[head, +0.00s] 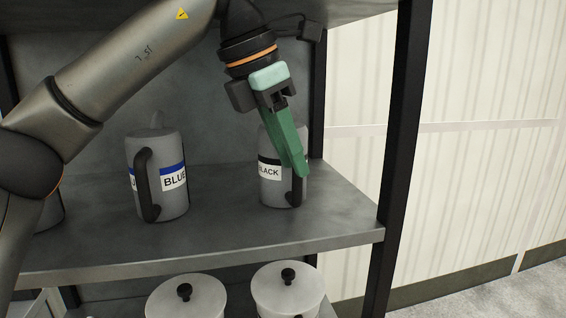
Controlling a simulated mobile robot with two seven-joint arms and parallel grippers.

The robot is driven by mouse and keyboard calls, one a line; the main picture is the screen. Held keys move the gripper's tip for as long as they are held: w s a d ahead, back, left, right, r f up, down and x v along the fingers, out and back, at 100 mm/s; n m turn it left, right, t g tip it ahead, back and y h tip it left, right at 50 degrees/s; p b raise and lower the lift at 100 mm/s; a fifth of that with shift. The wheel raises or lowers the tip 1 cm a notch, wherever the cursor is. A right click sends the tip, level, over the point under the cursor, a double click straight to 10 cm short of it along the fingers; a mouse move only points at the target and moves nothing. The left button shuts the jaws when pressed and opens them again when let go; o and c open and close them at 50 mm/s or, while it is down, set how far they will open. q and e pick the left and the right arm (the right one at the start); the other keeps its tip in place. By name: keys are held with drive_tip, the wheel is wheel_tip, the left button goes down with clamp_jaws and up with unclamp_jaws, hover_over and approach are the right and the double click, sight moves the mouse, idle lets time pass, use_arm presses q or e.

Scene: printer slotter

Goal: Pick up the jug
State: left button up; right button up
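A grey jug labelled BLACK (270,188) stands upright on the shelf, its dark handle (298,192) facing the front right. A second grey jug, labelled BLUE (172,200), stands upright to its left with its dark handle on the front side. My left gripper (301,168) has green fingers that point down across the BLACK jug's right side. Its tips overlap the upper part of the handle in the picture. The fingers are seen nearly edge-on, so I cannot tell their gap or whether they touch the handle. My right gripper is not in view.
The grey shelf (225,240) has bare room between and in front of the jugs. A black upright post (396,150) stands to the right. Two lidded pots (188,300) sit below. Another container (50,212) is mostly hidden behind my arm at left.

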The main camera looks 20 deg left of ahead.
sight(302, 183)
use_arm(q)
drive_tip(key=x, duration=0.6)
drive_tip(key=shift+d, duration=0.15)
clamp_jaws()
drive_tip(key=shift+r, duration=0.15)
idle(1.1)
